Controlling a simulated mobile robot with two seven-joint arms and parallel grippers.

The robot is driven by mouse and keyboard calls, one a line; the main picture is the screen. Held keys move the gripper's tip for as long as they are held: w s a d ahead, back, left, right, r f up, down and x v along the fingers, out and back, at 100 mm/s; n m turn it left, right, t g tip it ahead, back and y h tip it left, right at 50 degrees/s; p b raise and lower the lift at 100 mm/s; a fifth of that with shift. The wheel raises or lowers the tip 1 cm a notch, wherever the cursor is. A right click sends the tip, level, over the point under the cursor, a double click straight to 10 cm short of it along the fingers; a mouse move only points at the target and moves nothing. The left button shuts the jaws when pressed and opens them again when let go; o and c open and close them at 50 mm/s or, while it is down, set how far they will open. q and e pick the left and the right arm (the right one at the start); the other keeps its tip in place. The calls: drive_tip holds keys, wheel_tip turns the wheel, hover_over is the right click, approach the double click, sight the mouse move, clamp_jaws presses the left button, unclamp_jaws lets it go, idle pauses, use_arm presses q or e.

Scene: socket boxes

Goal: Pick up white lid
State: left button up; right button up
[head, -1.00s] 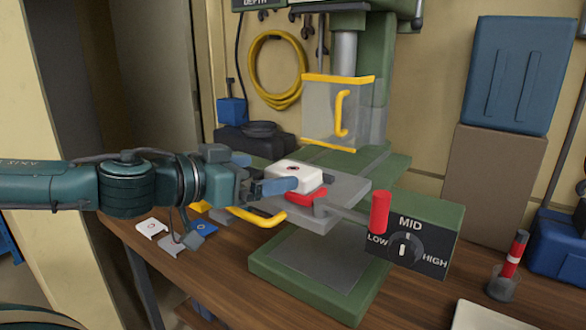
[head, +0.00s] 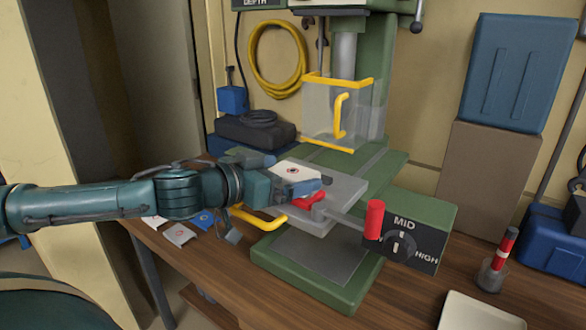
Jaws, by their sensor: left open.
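A white lid (head: 296,171) with a small dark-and-red mark on top sits on the grey drill press table (head: 345,190). A red part (head: 309,201) shows just below and in front of it, partly covered by a finger. My left gripper (head: 286,174) comes in from the left and is open, with one finger on the far side of the white lid and one on the near side. I cannot tell whether the fingers touch it. A second white piece (head: 153,222) lies on the bench at the left, mostly hidden by my arm. My right gripper is not in view.
A grey plate (head: 179,234) and a blue plate (head: 203,220) lie at the bench's left. The clear guard (head: 330,118) with yellow edges hangs behind the lid. A yellow handle (head: 259,219), a red-knobbed lever (head: 374,220) and a speed box (head: 418,238) are nearby.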

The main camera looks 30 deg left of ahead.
use_arm(q)
drive_tip(key=c, duration=0.7)
drive_tip(key=shift+c, duration=0.5)
drive_tip(key=shift+r, duration=0.1)
